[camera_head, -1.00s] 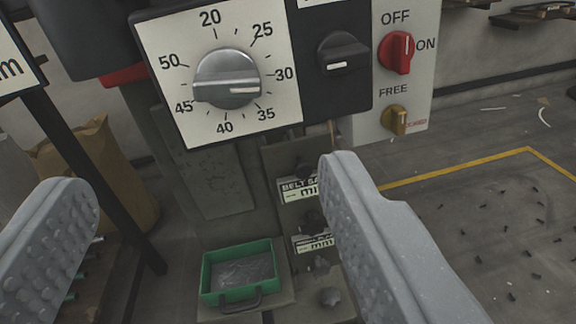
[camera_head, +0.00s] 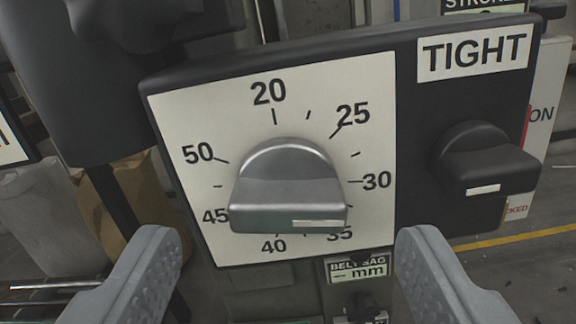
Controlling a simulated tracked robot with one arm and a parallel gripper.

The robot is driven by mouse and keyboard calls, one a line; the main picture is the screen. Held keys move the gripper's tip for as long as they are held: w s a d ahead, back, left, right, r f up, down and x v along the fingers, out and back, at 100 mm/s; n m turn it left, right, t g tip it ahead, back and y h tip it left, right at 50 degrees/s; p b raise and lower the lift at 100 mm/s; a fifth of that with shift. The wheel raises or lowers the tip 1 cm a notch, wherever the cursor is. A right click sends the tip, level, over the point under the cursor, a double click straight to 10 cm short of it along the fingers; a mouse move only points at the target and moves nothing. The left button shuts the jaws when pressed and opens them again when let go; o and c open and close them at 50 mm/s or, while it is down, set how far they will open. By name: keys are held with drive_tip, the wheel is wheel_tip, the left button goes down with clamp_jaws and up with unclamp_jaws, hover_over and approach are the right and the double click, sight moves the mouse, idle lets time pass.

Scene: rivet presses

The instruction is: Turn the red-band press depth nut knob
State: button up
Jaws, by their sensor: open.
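A silver knob (camera_head: 288,190) with a raised grip bar sits on a white dial plate (camera_head: 375,100) numbered 20 to 50. The white mark on its bar lies at the right end, on the side of 30 and 35. No label in view names it as the depth nut, and no red band shows on this unit now. My gripper (camera_head: 290,245) is open, with one grey finger low on each side of the knob. The fingers appear apart from it, and nothing is between them.
A black knob (camera_head: 485,165) with a white mark sits right of the dial under a TIGHT label (camera_head: 475,53). A dark cylinder (camera_head: 85,95) stands close at upper left.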

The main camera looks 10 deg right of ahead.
sight(286, 215)
drive_tip(key=shift+b+x, duration=0.4)
drive_tip(key=shift+x, duration=1.15)
drive_tip(key=shift+w+d, duration=0.1)
drive_tip(key=shift+w, duration=0.25)
drive_tip(key=shift+c, duration=0.3)
drive_tip(key=c, duration=0.9)
